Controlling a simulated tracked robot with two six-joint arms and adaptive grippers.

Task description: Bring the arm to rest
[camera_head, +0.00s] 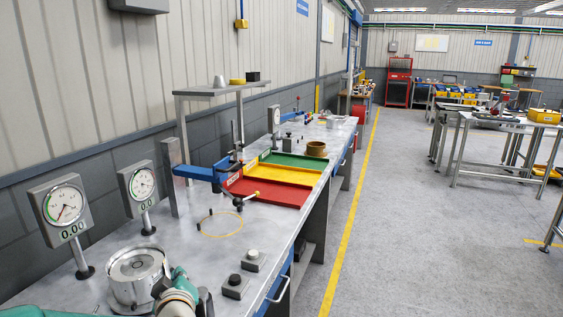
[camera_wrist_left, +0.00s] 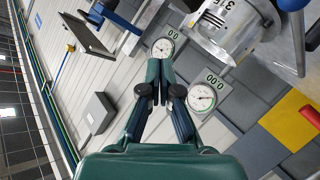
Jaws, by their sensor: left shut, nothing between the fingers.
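My left arm, teal and grey, comes in at the bottom left of the head view, with its wrist (camera_head: 178,293) low over the front of the workbench, beside a round metal fixture. Its fingertips cannot be made out there. In the left wrist view my left gripper (camera_wrist_left: 160,82) points away from the camera, its teal and dark fingers together and nothing held between them. My right gripper is in neither view.
The metal workbench (camera_head: 185,252) holds two dial gauges (camera_head: 64,208) (camera_head: 142,185), the round fixture (camera_head: 136,276), two button boxes (camera_head: 236,286) (camera_head: 252,261) and a red, yellow and green tray (camera_head: 268,192). A raised shelf (camera_head: 222,89) stands behind.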

